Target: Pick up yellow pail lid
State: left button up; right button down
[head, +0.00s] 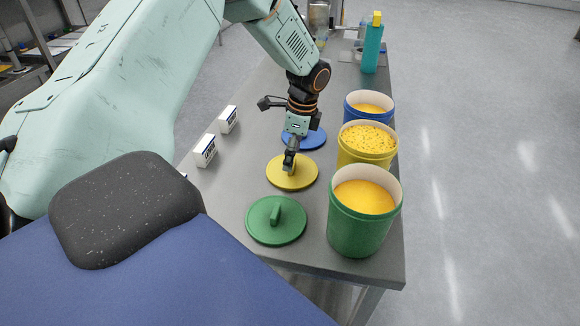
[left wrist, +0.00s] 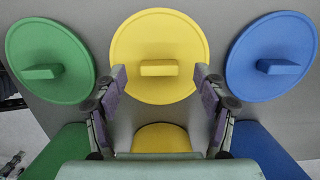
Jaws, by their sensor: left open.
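The yellow pail lid (head: 280,178) lies flat on the table between the green and blue lids, its bar handle upward. It also shows in the left wrist view (left wrist: 158,30), with its yellow handle (left wrist: 158,68) in the middle. My left gripper (head: 289,168) is above the yellow lid, at its handle. In the left wrist view my left gripper's (left wrist: 161,78) fingers are open, one on each side of the handle, with gaps between them and it. The yellow pail (head: 362,158) stands open to the right, full of yellow bits. My right gripper is not in view.
The green lid (head: 262,228) and the blue lid (head: 312,139) lie on either side. A green pail (head: 355,230) and a blue pail (head: 352,110) stand open at the table's right edge. Two white label blocks (head: 205,151) and a teal bottle (head: 372,50) are also on the table (head: 235,180).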

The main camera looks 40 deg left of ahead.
pick_arm(q)
jog(key=shift+f, duration=0.7)
jog(key=shift+d+f, duration=0.25)
jog(key=shift+f, duration=0.25)
jog(key=shift+a, duration=0.15)
jog(key=shift+s+a, duration=0.15)
jog(key=shift+c, duration=1)
jog(key=shift+w+d, duration=0.2)
jog(key=shift+d, duration=0.15)
jog(key=c, duration=0.5)
jog(key=shift+s+a, duration=0.1)
jog(key=shift+a, duration=0.05)
jog(key=c, duration=0.5)
